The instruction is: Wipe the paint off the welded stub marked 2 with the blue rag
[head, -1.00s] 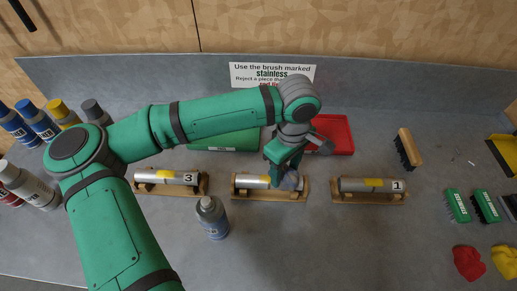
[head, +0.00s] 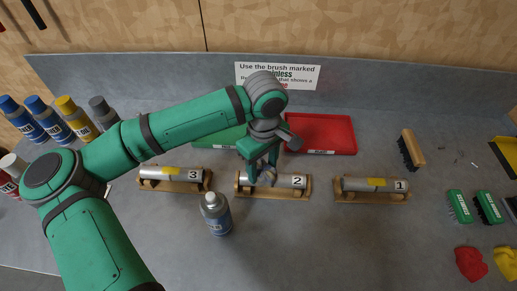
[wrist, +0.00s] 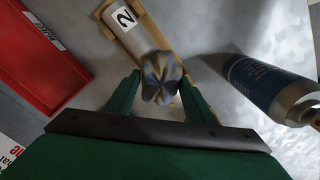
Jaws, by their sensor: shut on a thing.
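The stub marked 2 (head: 285,181) is a silver tube lying on a wooden cradle (head: 272,194). Its number label also shows in the wrist view (wrist: 123,18). My gripper (head: 262,172) is shut on the bunched blue rag (wrist: 160,78), which looks grey-blue with yellowish smears. The rag (head: 267,179) is at the left-middle part of stub 2 and appears to touch it. I see no yellow on the bare right part of the stub. The rag and fingers hide the part under them, so I cannot tell whether paint is there.
Stub 3 (head: 188,174) and stub 1 (head: 390,185), each with a yellow band, lie either side. A red tray (head: 325,135) and green tray (head: 222,139) are behind. Brushes (head: 459,206) and folded rags (head: 470,263) lie right.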

